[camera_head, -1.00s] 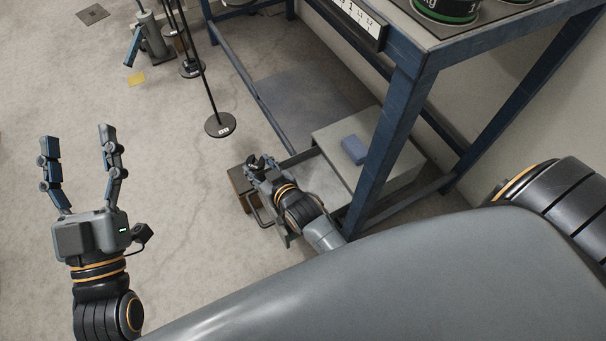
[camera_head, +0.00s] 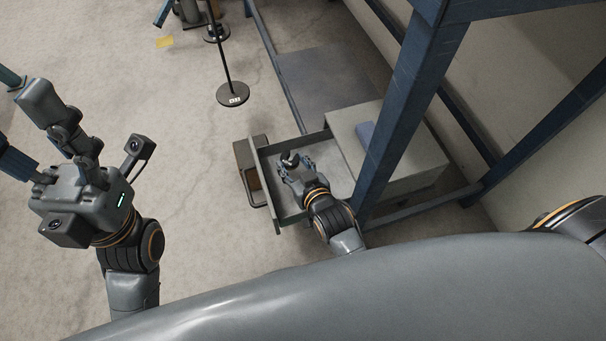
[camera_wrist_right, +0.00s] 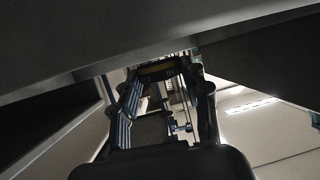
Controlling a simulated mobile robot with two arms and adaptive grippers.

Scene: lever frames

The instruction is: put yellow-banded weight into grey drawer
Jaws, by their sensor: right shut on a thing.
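The grey drawer (camera_head: 268,200) is pulled out from a low grey cabinet (camera_head: 405,150) under the blue bench. My right gripper (camera_head: 290,164) is over or inside the open drawer and shut on a small dark weight (camera_head: 289,158). In the right wrist view the weight (camera_wrist_right: 160,70) shows a yellow band between the fingertips (camera_wrist_right: 160,76). I cannot tell whether the weight touches the drawer floor. My left gripper (camera_head: 27,128) is at the far left, its fingers spread and empty, away from the drawer.
A blue bench leg (camera_head: 410,100) rises close beside my right arm. A black post base (camera_head: 232,95) stands on the floor beyond. The floor at left centre is free.

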